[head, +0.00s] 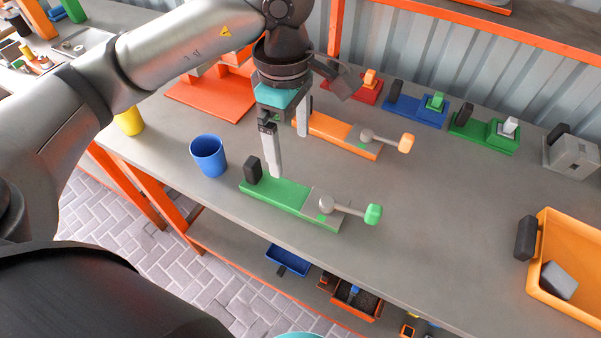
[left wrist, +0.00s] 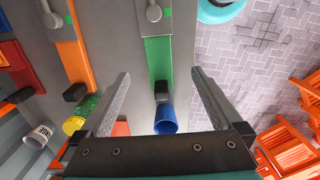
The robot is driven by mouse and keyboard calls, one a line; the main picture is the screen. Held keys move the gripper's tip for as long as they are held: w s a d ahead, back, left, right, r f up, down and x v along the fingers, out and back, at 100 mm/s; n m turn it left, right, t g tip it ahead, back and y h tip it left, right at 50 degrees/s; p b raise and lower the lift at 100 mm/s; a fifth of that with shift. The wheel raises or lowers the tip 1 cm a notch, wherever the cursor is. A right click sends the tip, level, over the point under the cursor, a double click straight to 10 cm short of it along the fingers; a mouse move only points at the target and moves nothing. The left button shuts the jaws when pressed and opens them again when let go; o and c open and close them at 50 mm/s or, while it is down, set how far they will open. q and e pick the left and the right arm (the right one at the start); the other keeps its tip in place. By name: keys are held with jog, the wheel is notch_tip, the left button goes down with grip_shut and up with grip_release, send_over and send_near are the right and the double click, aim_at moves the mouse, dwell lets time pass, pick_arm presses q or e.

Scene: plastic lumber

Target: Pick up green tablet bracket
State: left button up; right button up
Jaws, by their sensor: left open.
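A long green bracket (head: 292,203) lies near the table's front edge, with a black block at its left end and a grey ball-ended lever with a green knob at its right. It also shows in the left wrist view (left wrist: 157,48), between the finger lines. A shorter green bracket (head: 484,132) with a black block stands at the back right; I cannot tell which one the task names. My left gripper (head: 288,154) is open and empty, pointing down above the table just behind the near green bracket's black-block end. Its two fingers show in the left wrist view (left wrist: 160,75). My right gripper is out of view.
A blue cup (head: 208,156) stands left of the near green bracket. An orange bracket (head: 336,133) with a lever lies behind it. Red and blue brackets (head: 415,108) stand farther back. An orange bin (head: 540,270) is at the right. The table's right middle is clear.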

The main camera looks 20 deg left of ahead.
pick_arm(q)
jog(key=b, duration=0.1)
send_over(290, 193)
jog(key=f, duration=0.8)
jog(key=shift+s+d+f, duration=0.1)
jog(key=shift+s+f, duration=0.2)
jog(key=shift+s, duration=0.1)
jog(key=shift+w+f, duration=0.1)
jog(key=shift+f, duration=0.75)
jog(key=f, duration=0.3)
jog(key=f+b, duration=0.1)
jog(key=shift+w+f, duration=0.25)
jog(key=shift+f, duration=0.15)
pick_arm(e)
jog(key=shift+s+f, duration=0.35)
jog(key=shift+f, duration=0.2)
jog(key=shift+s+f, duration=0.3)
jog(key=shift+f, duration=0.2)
pick_arm(q)
jog(key=shift+c, duration=0.4)
grip_shut()
jog(key=shift+r, duration=0.1)
